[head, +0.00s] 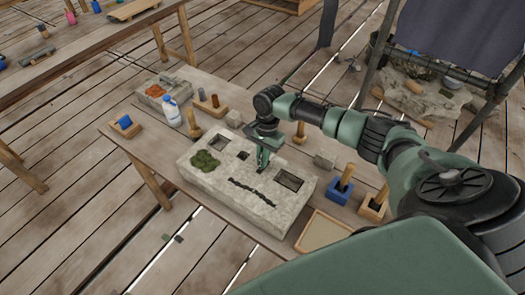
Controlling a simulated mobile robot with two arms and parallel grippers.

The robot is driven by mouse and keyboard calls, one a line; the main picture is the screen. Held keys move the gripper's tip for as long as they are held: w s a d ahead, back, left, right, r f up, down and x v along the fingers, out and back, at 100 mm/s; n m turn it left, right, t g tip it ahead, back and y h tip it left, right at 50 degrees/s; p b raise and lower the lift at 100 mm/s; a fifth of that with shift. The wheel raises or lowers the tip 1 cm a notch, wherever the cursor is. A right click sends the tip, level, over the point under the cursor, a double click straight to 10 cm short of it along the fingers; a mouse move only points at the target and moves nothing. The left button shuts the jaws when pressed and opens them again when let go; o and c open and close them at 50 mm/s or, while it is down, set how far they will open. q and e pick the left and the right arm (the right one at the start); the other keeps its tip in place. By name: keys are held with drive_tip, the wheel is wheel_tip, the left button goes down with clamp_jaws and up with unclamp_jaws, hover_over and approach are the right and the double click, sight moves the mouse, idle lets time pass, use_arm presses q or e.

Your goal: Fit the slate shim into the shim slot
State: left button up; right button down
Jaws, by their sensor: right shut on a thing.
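A pale stone block (200,182) lies on the wooden table. Its top has two rectangular recesses, a small square dark hole (243,155) between them, and a dark jagged crack (252,191) along the front. I cannot tell for sure which opening is the shim slot. My right gripper (261,168) points down over the block, between the small hole and the right recess (289,180). It is shut on a small dark piece, apparently the slate shim, mostly hidden by the fingers. I cannot tell whether the piece touches the stone. My left gripper is out of view.
Green moss (205,161) sits on the block's left part. A white bottle (172,112), a blue box (346,189), a wooden holder (374,207) and a shallow tray (322,238) stand around it. Another table (80,45) is at upper left.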

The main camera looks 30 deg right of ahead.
drive_tip(key=shift+f, duration=0.75)
drive_tip(key=c, duration=1.5)
unclamp_jaws()
drive_tip(key=shift+b, duration=0.3)
drive_tip(key=r, duration=0.2)
drive_tip(key=r+b, duration=0.1)
drive_tip(key=r, duration=0.2)
drive_tip(key=d+r+b, duration=0.1)
drive_tip(key=r, duration=0.1)
drive_tip(key=shift+w+r, duration=0.25)
drive_tip(key=shift+r, duration=0.1)
drive_tip(key=shift+s+f, duration=0.1)
